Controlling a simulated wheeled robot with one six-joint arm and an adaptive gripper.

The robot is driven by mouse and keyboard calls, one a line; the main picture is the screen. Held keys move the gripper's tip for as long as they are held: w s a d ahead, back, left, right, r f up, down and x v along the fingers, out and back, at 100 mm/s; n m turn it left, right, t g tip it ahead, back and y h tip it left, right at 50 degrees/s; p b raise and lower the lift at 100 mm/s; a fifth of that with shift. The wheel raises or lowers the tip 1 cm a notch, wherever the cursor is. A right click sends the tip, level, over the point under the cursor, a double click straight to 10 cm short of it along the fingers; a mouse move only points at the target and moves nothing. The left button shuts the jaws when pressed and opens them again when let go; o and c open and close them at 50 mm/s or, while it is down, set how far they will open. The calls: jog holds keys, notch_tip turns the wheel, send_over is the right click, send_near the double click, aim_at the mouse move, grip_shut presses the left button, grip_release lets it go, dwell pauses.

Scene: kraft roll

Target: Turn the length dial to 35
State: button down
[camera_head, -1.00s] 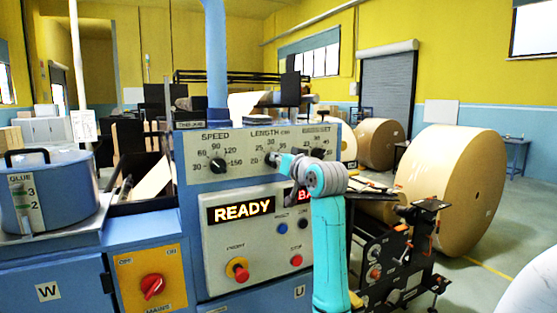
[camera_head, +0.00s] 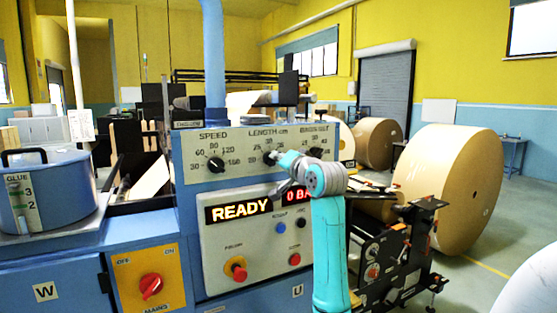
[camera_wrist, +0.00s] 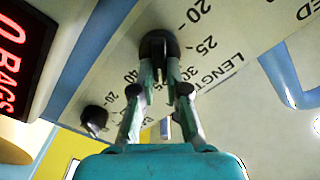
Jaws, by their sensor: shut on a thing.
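The length dial (camera_head: 269,157) is a black knob in the middle of the machine's pale upper panel. In the wrist view the knob (camera_wrist: 159,43) sits between my fingertips. My gripper (camera_wrist: 159,62) is shut on it, and its arm reaches in from the right in the head view (camera_head: 277,160). The printed scale around the dial shows 20, 25, 30 and 40 in the wrist view. My fingers cover part of the scale, and I cannot tell which number the pointer marks.
The speed dial (camera_head: 215,165) is to the left on the same panel. Another black knob (camera_wrist: 94,120) is close to my left finger in the wrist view. Below are the READY display (camera_head: 240,208), a red stop button (camera_head: 295,259) and a red-yellow knob (camera_head: 237,269).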

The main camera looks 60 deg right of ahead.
dwell(0.3)
jog(key=c, duration=1.2)
grip_release()
jog(key=shift+s, duration=0.15)
jog(key=v, duration=1.1)
jog(key=shift+s+a, duration=0.2)
jog(key=shift+s, duration=0.15)
jog(key=shift+f, duration=0.1)
